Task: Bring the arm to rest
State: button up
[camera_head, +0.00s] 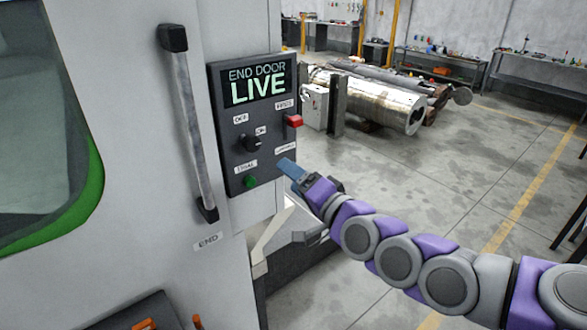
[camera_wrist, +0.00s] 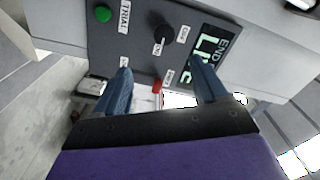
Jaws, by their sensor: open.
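My arm (camera_head: 395,258), purple and grey, reaches in from the lower right of the head view. My gripper (camera_head: 288,167) is at the right edge of a dark control panel (camera_head: 236,103), close to it; I cannot tell whether it touches. The panel's screen (camera_head: 257,85) reads "END DOOR LIVE". It carries a black knob (camera_head: 251,143) and a green button (camera_head: 250,181).
The panel is on a pale machine with a door handle (camera_head: 188,120) labelled END at left. A pale bracket (camera_head: 268,240) sits below the panel. Metal cylinders (camera_head: 372,98) and workbenches (camera_head: 540,72) stand farther back. Open concrete floor lies at right.

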jog(key=s+d+f+n+g+h, duration=0.2)
jog(key=s+f+n+g+h, duration=0.35)
jog(key=s+f+g, duration=0.7)
jog(key=s+d+f+g+h, duration=0.2)
jog(key=s+d, duration=0.1)
jog(key=s, duration=0.8)
jog(key=s+d+f+g+h, duration=0.2)
jog(key=s+d, duration=0.2)
jog(key=s, duration=0.8)
jog(key=shift+d+h, duration=0.25)
jog(key=shift+h, duration=0.1)
